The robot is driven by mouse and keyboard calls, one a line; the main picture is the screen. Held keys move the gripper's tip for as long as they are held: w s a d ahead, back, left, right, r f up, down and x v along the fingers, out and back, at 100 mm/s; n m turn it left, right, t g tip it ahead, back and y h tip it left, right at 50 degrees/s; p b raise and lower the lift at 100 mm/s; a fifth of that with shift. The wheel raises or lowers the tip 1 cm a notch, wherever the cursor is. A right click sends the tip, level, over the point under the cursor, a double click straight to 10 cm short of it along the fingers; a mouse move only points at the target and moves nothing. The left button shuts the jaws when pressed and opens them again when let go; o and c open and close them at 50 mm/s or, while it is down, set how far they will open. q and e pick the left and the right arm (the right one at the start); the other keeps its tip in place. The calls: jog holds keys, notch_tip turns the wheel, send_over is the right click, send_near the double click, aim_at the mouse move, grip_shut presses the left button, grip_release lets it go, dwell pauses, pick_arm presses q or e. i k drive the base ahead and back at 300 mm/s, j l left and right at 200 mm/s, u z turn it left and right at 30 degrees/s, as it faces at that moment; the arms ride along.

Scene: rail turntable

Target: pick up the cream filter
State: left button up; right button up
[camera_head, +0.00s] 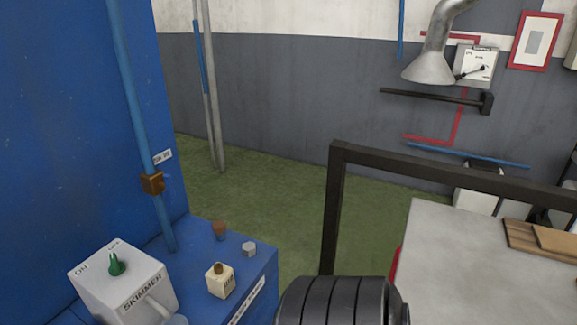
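Neither of my grippers is in view.
A white SKIMMER box (118,287) with a green knob stands left of the cream box. A brown cup-like piece (219,230) and a small grey piece (249,249) sit behind it. A blue pipe (135,110) rises at left. A dark frame (337,210) and grey tabletop (450,270) are at right.

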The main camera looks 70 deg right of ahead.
aim_at(221, 279)
jog(key=z, duration=1.7)
